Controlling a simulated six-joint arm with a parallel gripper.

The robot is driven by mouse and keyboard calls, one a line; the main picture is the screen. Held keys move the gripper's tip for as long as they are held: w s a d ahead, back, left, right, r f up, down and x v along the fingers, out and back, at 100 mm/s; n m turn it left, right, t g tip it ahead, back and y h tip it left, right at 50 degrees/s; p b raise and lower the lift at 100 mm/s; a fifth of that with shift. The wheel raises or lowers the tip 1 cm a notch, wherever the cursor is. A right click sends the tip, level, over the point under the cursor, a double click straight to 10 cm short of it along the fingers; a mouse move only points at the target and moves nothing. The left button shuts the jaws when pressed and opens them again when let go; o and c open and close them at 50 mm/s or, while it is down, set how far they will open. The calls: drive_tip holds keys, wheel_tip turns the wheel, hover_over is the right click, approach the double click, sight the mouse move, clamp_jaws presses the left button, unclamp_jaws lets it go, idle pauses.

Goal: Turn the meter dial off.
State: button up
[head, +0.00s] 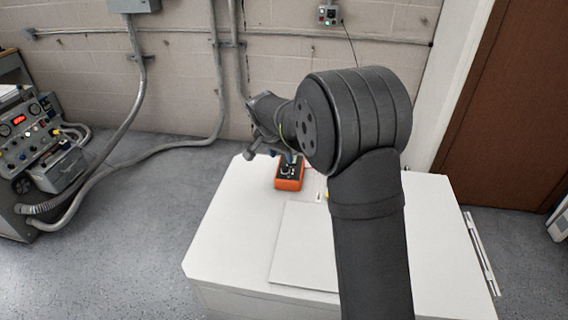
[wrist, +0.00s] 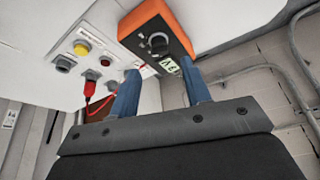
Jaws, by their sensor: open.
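The orange meter (head: 289,183) lies on the white cabinet top (head: 235,230). In the wrist view the meter (wrist: 130,22) shows a black face with a round dial (wrist: 158,42) and a lit display (wrist: 170,66). The display's reading and the dial's exact setting are too small to tell. My gripper (wrist: 161,70) is open, with its two blue fingers spread below the meter in that view and nothing seen between them. In the head view my gripper (head: 271,153) is just behind and left of the meter, and my arm hides part of it.
A white panel (wrist: 112,45) with a yellow terminal (wrist: 82,48) and other terminals is beside the meter. A red plug (wrist: 90,88) with a red lead sits in one. A raised plate (head: 305,250) is in front of the meter. An equipment cart (head: 35,140) stands at left.

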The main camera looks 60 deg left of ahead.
sight(285, 165)
drive_tip(key=x, duration=0.5)
drive_tip(key=shift+w+a+f, duration=0.1)
drive_tip(key=shift+f, duration=0.2)
clamp_jaws()
